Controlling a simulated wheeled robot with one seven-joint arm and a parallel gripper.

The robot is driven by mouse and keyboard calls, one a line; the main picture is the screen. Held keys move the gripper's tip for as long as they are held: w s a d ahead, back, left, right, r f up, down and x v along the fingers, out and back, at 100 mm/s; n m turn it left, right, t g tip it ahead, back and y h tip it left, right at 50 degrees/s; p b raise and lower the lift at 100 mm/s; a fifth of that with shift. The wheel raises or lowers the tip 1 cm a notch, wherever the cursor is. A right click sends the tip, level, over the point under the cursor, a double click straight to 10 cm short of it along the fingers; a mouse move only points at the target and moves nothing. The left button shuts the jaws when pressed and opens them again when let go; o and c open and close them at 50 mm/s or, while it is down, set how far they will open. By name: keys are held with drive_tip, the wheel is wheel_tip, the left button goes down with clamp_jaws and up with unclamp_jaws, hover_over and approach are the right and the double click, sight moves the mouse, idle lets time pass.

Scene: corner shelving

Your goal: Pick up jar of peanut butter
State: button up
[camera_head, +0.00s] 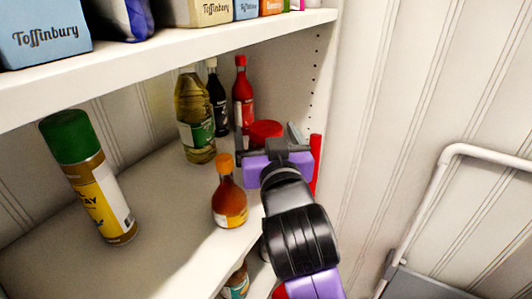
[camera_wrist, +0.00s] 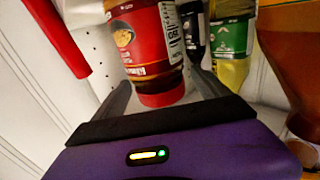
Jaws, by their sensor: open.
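The peanut butter jar shows in the head view as a red lid (camera_head: 265,128) on the middle shelf, its body mostly hidden behind my gripper (camera_head: 277,148). In the wrist view the jar (camera_wrist: 148,45) looks upside down, with a red label, brown contents and its red lid at the bottom. My gripper (camera_wrist: 163,90) is open, one dark finger on each side of the jar's lower picture part. I cannot tell whether either finger touches it.
Behind the jar stand a red bottle (camera_head: 242,95), a dark bottle (camera_head: 216,98) and a yellow-green oil bottle (camera_head: 195,120). An orange-capped bottle (camera_head: 229,198) is close on the left. A red item (camera_head: 315,162) is close on the right. The upper shelf (camera_head: 200,48) is overhead.

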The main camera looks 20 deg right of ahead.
sight(264, 121)
drive_tip(key=shift+p+x, duration=0.3)
drive_tip(key=shift+x, duration=1.45)
drive_tip(key=shift+r, duration=0.1)
clamp_jaws()
